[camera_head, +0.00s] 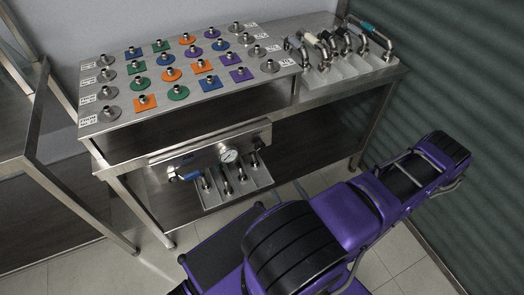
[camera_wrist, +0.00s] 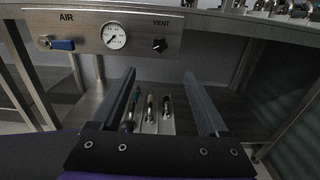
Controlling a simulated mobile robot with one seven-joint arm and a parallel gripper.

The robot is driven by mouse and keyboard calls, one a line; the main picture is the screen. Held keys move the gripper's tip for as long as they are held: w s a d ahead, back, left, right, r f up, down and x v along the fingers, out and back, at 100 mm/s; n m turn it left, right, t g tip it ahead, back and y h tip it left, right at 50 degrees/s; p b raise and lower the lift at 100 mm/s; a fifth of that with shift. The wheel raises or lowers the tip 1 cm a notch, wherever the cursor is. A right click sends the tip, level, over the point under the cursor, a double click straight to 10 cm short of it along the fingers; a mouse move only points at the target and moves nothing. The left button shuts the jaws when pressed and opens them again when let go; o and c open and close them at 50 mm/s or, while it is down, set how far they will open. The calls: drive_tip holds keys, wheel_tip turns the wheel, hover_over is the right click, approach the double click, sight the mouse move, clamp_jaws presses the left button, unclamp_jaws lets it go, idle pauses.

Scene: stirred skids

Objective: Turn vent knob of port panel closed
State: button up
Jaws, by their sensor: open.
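The port panel (camera_wrist: 85,37) is a metal plate under the bench top, with a blue-handled AIR valve (camera_wrist: 62,44) at left, a round gauge (camera_wrist: 114,36) in the middle and a black vent knob (camera_wrist: 159,45) under the word VENT at right. The panel also shows in the head view (camera_head: 207,158), where the vent knob is hard to make out. My gripper (camera_wrist: 160,85) is open and empty in the wrist view. Its two fingers point towards the panel from below, apart from the knob. The purple arm covers the gripper in the head view.
Bench legs (camera_head: 140,212) stand at the sides.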

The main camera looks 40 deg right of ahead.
sight(261, 147)
drive_tip(key=b+x, duration=0.1)
drive_tip(key=x, duration=1.6)
drive_tip(key=shift+w+a, duration=0.1)
drive_tip(key=shift+w, duration=0.05)
clamp_jaws()
